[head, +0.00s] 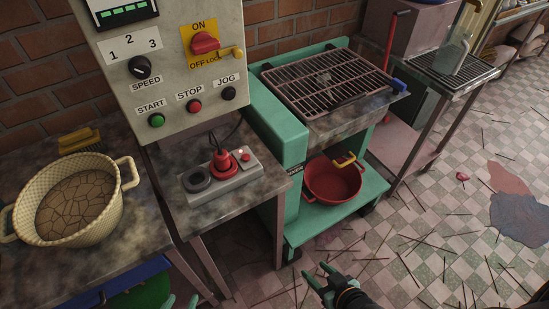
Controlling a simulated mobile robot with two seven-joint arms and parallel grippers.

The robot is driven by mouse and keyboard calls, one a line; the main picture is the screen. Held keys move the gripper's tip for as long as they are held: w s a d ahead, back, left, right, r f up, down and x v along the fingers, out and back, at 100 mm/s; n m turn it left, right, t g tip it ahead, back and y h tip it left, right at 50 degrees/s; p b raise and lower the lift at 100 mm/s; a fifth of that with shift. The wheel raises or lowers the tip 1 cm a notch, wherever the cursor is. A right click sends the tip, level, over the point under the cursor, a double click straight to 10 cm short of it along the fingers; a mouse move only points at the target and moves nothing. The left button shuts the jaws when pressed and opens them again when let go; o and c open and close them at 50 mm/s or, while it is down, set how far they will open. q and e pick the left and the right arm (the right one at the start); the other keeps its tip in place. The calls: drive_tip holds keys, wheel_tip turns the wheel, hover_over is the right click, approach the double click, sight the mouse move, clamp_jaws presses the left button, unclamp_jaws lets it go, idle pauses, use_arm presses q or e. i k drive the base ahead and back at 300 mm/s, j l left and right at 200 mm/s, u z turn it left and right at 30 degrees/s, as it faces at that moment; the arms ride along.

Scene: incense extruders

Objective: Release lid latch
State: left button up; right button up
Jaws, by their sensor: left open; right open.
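A green-framed machine (278,130) stands in the middle, with a barred metal lid (325,80) lying flat and closed over its top. A small blue piece (399,85) sits at the lid's right front corner; it looks like the latch, but its details are too small to tell. My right gripper (316,271) is open and empty at the bottom, over the floor and well below and in front of the machine. Only the fingertips of my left gripper (181,301) show at the bottom edge; they are apart, near the table's front, far from the lid.
A control panel (175,75) with a red switch rises left of the machine. A pendant with a red knob (222,162) lies on the table below. A woven basket (75,200) stands left. A red basin (333,180) sits on the machine's lower shelf. Sticks litter the floor.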

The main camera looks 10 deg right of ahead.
sight(398, 86)
drive_tip(key=z, duration=1.25)
